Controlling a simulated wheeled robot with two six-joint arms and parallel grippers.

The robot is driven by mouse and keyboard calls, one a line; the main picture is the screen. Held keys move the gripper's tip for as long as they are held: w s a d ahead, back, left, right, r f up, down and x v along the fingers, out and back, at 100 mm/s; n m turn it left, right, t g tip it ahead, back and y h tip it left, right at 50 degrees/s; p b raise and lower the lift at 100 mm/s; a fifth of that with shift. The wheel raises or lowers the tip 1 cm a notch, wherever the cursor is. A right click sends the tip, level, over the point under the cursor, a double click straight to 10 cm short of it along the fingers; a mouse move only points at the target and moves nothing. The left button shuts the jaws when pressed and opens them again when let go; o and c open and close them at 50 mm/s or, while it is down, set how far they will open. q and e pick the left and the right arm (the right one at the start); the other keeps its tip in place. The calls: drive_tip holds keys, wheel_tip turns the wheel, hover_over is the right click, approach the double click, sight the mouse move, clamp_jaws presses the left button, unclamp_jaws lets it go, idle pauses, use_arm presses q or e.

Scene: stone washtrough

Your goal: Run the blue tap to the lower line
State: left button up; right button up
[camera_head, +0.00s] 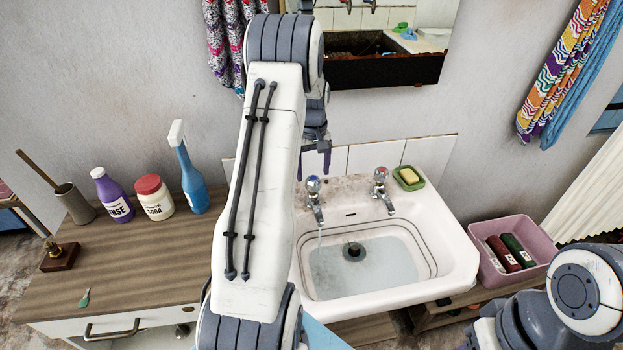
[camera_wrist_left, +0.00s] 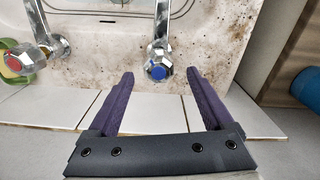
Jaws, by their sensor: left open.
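The blue tap (camera_head: 314,186) stands at the back left of the white sink (camera_head: 458,262); its blue-capped knob (camera_wrist_left: 159,68) shows in the wrist view. A thin stream seems to fall from its spout. Pale water (camera_head: 375,270) covers the basin floor and drain. Two dark lines run round the basin wall; the water's edge looks a little below the lower line (camera_head: 432,268). My left gripper (camera_head: 314,172) is open just above and behind the blue tap, fingers either side of the knob in the wrist view, apparently not touching. My right gripper is out of view.
The red tap (camera_head: 380,180) stands to the right, with a soap in a green dish (camera_head: 408,178) beside it. A spray bottle (camera_head: 188,175), jar and purple bottle stand on the left counter. A pink crate (camera_head: 535,235) is at right. A mirror (camera_head: 385,70) hangs behind.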

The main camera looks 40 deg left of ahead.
use_arm(q)
wheel_tip(320, 180, up, 7)
idle(0.3)
idle(7.4)
